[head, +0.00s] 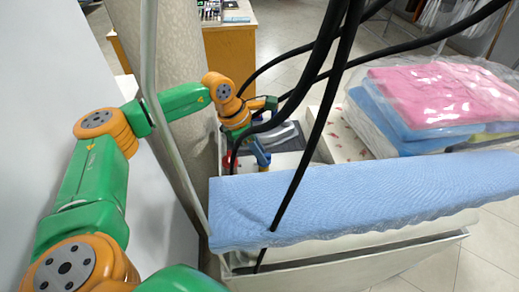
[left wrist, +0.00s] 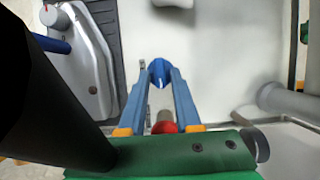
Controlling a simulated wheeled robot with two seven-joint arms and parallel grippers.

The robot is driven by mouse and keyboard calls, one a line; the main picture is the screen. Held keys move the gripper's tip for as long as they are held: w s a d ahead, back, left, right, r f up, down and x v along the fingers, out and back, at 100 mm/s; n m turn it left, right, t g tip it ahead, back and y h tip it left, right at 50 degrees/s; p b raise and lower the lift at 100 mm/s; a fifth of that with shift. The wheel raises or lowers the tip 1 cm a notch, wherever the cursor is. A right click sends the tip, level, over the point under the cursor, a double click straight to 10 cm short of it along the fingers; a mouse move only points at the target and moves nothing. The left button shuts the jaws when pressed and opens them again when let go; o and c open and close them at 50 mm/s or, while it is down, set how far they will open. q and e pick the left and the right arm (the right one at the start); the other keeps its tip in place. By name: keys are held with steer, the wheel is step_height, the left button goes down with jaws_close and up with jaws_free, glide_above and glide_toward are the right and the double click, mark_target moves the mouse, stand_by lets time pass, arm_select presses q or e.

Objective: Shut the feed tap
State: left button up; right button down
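My left gripper (head: 262,160) reaches in over the far left of the ironing station. In the left wrist view its blue fingers (left wrist: 158,72) come together at the tips, and I see nothing held between them. A small red knob-like part on a grey stem (left wrist: 164,122) shows between the finger bases, partly hidden by the green gripper body; it may be the feed tap. A red part (head: 228,160) also shows just left of the gripper in the head view, partly covered. I cannot tell if the gripper touches it. My right gripper is not in view.
Black hoses (head: 325,60) hang across the head view. A blue padded board (head: 370,195) lies in front; wrapped pink and blue laundry (head: 440,95) lies at right.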

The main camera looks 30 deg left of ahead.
arm_select(q)
jaws_close()
steer(key=shift+d+n, duration=0.1)
steer(key=shift+n, duration=0.3)
steer(key=n+t+y+b, duration=0.1)
steer(key=n, duration=0.2)
steer(key=shift+s+d+f+b, duration=0.1)
steer(key=shift+b, duration=0.25)
steer(key=n+b, duration=0.1)
steer(key=n, duration=0.1)
steer(key=n+y+b, duration=0.1)
steer(key=n+b, duration=0.1)
steer(key=n+y+b, duration=0.1)
steer(key=n, duration=0.1)
steer(key=shift+s+d+t, duration=0.1)
steer(key=shift+d+t, duration=0.2)
steer(key=shift+t, duration=0.1)
steer(key=n+y+b, duration=0.1)
steer(key=n, duration=0.1)
steer(key=n+b, duration=0.1)
steer(key=n, duration=0.1)
steer(key=shift+d+y, duration=0.2)
steer(key=shift+y, duration=0.2)
steer(key=shift+d+n+g+y+b, duration=0.1)
steer(key=shift+n+g+y+b, duration=0.5)
steer(key=shift+n, duration=1.3)
steer(key=shift+n+b, duration=0.3)
